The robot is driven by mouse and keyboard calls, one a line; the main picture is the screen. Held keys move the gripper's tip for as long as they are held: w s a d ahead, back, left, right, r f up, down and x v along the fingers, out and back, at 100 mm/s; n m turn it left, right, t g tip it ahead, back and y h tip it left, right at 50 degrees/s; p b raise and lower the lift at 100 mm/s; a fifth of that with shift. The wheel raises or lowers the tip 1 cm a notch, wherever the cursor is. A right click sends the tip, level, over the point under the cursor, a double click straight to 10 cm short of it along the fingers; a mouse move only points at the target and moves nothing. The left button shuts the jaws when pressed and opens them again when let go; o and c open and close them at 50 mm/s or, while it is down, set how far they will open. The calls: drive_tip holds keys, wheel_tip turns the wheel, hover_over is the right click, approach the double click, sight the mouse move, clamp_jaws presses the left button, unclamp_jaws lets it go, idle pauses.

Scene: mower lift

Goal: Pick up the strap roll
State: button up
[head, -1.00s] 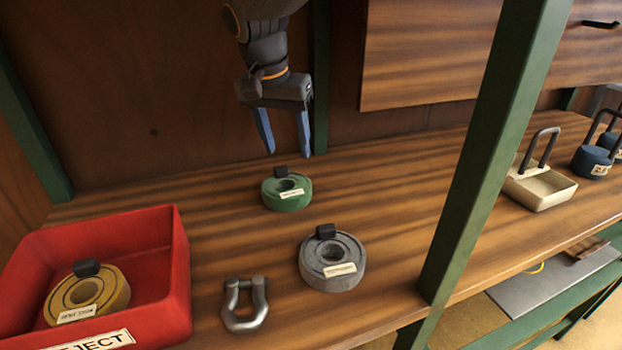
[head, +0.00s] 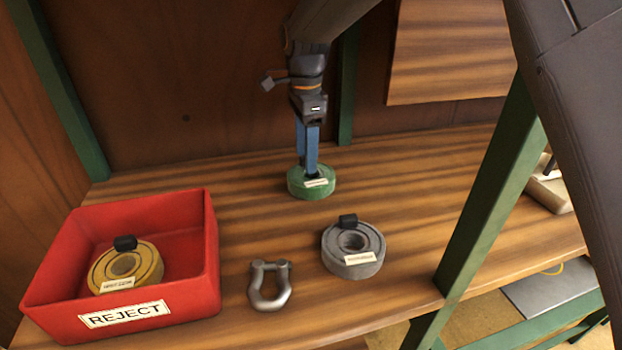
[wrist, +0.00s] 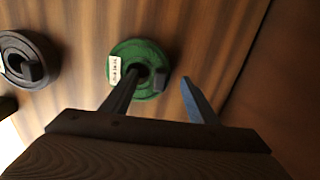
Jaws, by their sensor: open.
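A green strap roll (head: 298,187) with a white label lies flat at the back of the wooden bench. My gripper (head: 309,168) points down at it, its blue fingers open. In the wrist view, one finger of my gripper (wrist: 160,78) overlaps the middle of the green roll (wrist: 126,50) and the other is off its right edge. I cannot tell whether the fingers touch it. A grey strap roll (head: 338,258) with a black tab lies nearer the front; a dark roll (wrist: 42,50) shows at the left in the wrist view. A yellow strap roll (head: 147,270) lies inside a red bin.
The red bin (head: 212,262), labelled REJECT, stands at the left. A metal shackle (head: 283,292) lies between bin and grey roll. A green post (head: 490,195) rises at the bench's front right. Bare bench lies right of the green roll.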

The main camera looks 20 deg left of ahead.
wheel_tip(320, 180, down, 2)
drive_tip(key=shift+f, duration=0.25)
drive_tip(key=shift+c, duration=0.4)
clamp_jaws()
wheel_tip(320, 180, up, 10)
drive_tip(key=shift+r, duration=0.1)
